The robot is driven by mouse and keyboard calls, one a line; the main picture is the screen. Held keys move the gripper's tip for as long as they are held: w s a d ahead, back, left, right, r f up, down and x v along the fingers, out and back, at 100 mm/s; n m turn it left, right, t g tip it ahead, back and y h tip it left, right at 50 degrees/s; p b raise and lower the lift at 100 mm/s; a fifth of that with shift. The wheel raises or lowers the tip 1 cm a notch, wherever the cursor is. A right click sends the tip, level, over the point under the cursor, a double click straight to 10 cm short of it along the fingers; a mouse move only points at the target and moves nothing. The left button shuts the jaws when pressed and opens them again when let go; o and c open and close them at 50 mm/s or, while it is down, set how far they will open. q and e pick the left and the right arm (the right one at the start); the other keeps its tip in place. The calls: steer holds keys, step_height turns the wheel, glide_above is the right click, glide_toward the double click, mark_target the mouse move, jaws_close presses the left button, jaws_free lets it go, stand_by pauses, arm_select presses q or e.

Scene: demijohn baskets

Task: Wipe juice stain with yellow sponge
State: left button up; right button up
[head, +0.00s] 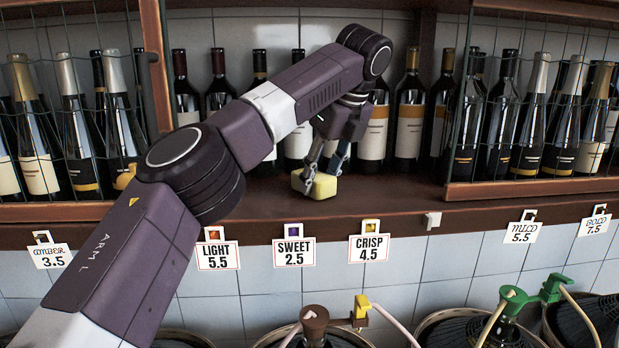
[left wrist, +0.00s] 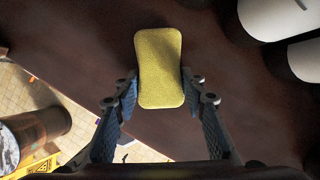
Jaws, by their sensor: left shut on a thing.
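The yellow sponge (head: 314,187) is at the brown wooden shelf (head: 260,205), near its front edge and in front of the wine bottles. My left gripper (head: 322,173) reaches down from above with its fingers shut on the sponge. In the left wrist view the sponge (left wrist: 159,68) sits between the two blue-padded fingers (left wrist: 158,92), with its far part sticking out past them. I cannot tell whether the sponge presses on the wood. No juice stain can be made out; the arm and sponge hide part of the shelf. My right gripper is not in view.
Dark wine bottles (head: 408,120) line the shelf close behind the gripper. Wire-fronted racks (head: 530,110) stand left and right. Price tags (head: 294,252) hang below the shelf edge, above demijohns (head: 318,335). Bare shelf shows on both sides of the sponge.

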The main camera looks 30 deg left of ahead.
arm_select(q)
steer(key=shift+w+d, duration=0.1)
steer(key=shift+d, duration=0.1)
steer(key=shift+s+a, duration=0.9)
steer(key=shift+a, duration=0.6)
steer(key=shift+s+a, duration=0.95)
steer(key=shift+a, duration=0.55)
steer(key=shift+s+a, duration=0.9)
steer(key=shift+a, duration=0.6)
steer(key=shift+d, duration=0.1)
steer(key=shift+w+r, duration=0.15)
steer(key=shift+r, duration=0.9)
steer(key=shift+d+r, duration=0.1)
steer(key=shift+r, duration=1.85)
